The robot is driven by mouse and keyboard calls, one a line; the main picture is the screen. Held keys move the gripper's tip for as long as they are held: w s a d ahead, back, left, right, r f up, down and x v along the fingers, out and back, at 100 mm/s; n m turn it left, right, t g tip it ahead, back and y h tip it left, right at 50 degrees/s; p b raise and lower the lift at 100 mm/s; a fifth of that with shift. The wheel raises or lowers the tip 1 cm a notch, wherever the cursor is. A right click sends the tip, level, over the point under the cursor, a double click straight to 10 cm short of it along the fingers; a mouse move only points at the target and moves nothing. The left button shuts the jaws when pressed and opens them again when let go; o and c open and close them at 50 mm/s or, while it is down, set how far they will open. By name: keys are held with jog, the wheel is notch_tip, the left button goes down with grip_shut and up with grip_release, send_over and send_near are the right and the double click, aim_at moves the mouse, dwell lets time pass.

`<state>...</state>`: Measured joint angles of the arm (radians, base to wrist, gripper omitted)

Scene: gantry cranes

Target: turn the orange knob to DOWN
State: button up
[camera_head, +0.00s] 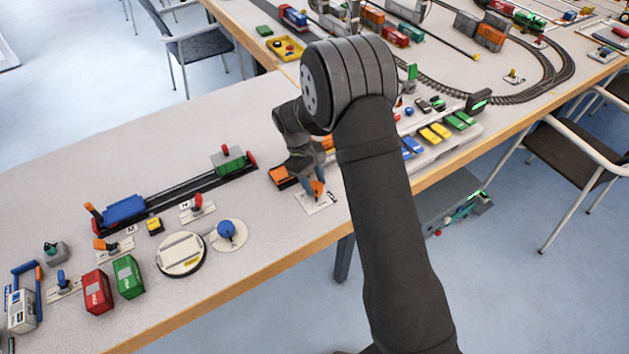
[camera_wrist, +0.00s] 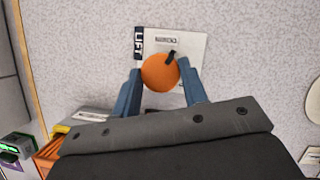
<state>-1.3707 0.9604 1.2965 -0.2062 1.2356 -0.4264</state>
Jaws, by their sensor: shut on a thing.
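The orange knob (camera_wrist: 159,73) sits on a white label plate (camera_wrist: 191,47) on the table. The plate carries a dark "LIFT" strip (camera_wrist: 138,43) along its left side in the wrist view. A black pointer mark on the knob points to the upper right in that view. My gripper (camera_wrist: 163,80) has its two blue fingers closed on either side of the knob. In the head view the knob (camera_head: 317,187) shows small between the fingers of my gripper (camera_head: 316,183), on its plate (camera_head: 317,205). Other lettering on the plate is too small to read.
An orange container vehicle (camera_head: 283,178) stands just left of the knob. A round white turntable (camera_head: 181,254) with a blue knob (camera_head: 226,230), and red (camera_head: 97,291) and green (camera_head: 128,276) containers, are further left. The table's front edge (camera_head: 290,258) is close.

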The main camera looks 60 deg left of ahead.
jog(key=n, duration=0.2)
jog(key=n+t+y, duration=0.1)
jog(key=n, duration=0.2)
jog(key=shift+s+t, duration=0.1)
jog(key=shift+t, duration=0.2)
dwell(0.4)
jog(key=o, duration=1)
jog(key=shift+c, duration=0.2)
jog(key=v, duration=1.7)
jog(key=shift+s+r, duration=0.2)
jog(key=shift+s, duration=0.1)
jog(key=shift+d+f, duration=0.1)
